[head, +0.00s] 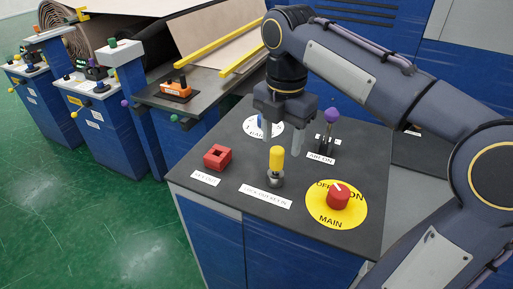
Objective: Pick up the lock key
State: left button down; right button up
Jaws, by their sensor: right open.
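My right gripper (288,134) points down over the dark console top, its two fingers apart with nothing between them. A yellow-capped upright piece (277,159) on a round metal base stands just in front of and below it, apart from the fingers. My left gripper is not in view.
A red knob (339,197) on a yellow disc labelled MAIN is at front right. A purple-knobbed lever (331,117) stands right of the fingers. A white round dial (262,128) is partly hidden behind the left finger. Other blue consoles and an orange piece (176,88) are left.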

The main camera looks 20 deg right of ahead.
aim_at(277, 149)
jog(key=shift+w+f, duration=0.15)
jog(key=shift+w, duration=0.2)
notch_tip(277, 149, down, 3)
jog(key=shift+r, duration=0.2)
jog(key=f, duration=0.2)
jog(key=w+f, duration=0.1)
jog(key=shift+f, duration=0.35)
jog(key=shift+s+f, duration=0.1)
jog(key=shift+f, duration=0.45)
jog(key=c, duration=1.1)
jog(key=shift+o, duration=0.2)
jog(key=shift+r, duration=0.1)
